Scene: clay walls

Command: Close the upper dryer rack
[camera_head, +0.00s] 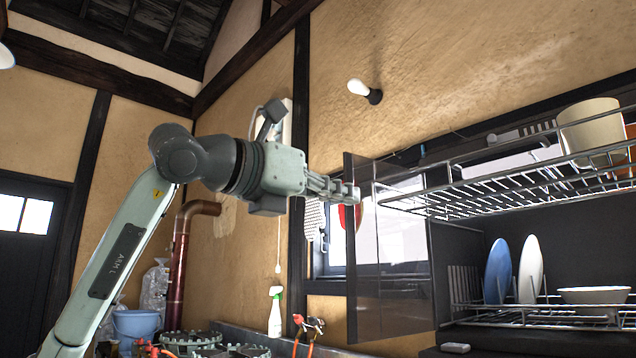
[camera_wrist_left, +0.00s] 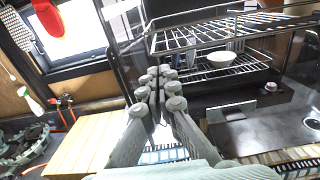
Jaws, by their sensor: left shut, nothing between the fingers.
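The upper dryer rack (camera_head: 500,190) is a metal wire shelf standing out at the right of the head view. It also shows in the wrist view (camera_wrist_left: 185,40), above and beyond the gripper. A cream pot (camera_head: 590,130) sits on it. A dark, see-through panel (camera_head: 385,290) stands upright at its left end. My left gripper (camera_head: 345,191) is shut and empty, its fingertips by the panel's left edge in the head view; contact cannot be told. In the wrist view the shut fingers (camera_wrist_left: 160,88) point toward the racks. My right gripper is out of view.
A lower rack (camera_head: 545,316) holds a blue plate (camera_head: 498,271), a white plate (camera_head: 530,268) and a bowl (camera_head: 594,295). A window (camera_wrist_left: 80,35) is behind the panel. A spray bottle (camera_head: 275,311) and a wooden board (camera_wrist_left: 85,140) are below. A wall lamp (camera_head: 364,90) is above.

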